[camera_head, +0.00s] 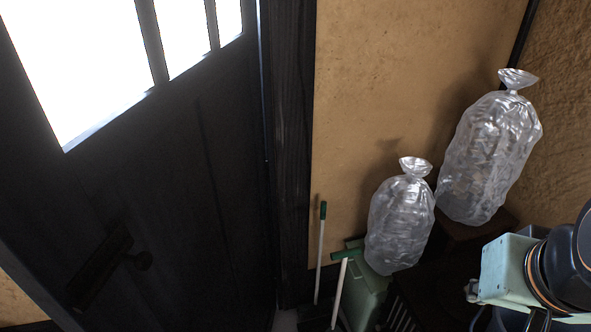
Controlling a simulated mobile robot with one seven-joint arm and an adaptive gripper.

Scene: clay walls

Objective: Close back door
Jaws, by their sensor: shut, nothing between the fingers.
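The dark door (190,190) fills the left of the head view. How far the door stands open is hard to tell. My gripper is not in view.
Right of the post, green-topped white handles (321,235) lean near a green bin (370,298). Two clear full bags (400,225) (490,155) stand by the clay wall.

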